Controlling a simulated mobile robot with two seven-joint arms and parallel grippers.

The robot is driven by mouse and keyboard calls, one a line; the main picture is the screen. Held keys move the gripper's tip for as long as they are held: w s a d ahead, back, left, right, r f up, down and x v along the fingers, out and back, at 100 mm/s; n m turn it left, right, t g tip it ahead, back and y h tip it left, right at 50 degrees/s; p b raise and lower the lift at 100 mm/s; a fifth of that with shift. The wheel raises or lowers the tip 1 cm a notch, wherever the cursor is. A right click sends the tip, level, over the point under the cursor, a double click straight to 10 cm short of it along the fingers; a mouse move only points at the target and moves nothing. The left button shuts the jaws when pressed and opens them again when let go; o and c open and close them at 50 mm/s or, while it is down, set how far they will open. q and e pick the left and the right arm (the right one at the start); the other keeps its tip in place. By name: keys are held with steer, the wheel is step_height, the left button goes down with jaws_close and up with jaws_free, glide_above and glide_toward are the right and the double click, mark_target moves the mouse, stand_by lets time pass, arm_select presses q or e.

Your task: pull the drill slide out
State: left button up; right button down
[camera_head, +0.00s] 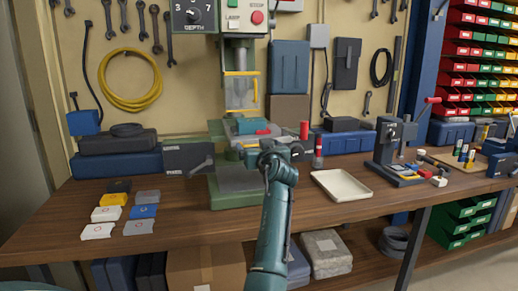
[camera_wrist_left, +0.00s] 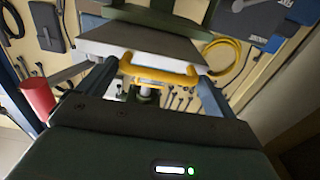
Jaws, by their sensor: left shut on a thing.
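The green drill press (camera_head: 237,50) stands at the back middle of the bench. My right gripper is not in view.
A cream tray (camera_head: 341,185) lies to the right, and several small boxes (camera_head: 106,213) lie at left. The bench (camera_head: 180,235) is clear in front of the press.

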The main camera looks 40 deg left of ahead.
arm_select(q)
steer(key=shift+w+d+r, duration=0.1)
steer(key=shift+d, duration=0.05)
steer(key=o, duration=1.1)
steer(key=b+v, duration=0.1)
steer(key=v, duration=1.2)
steer(key=shift+b, duration=0.3)
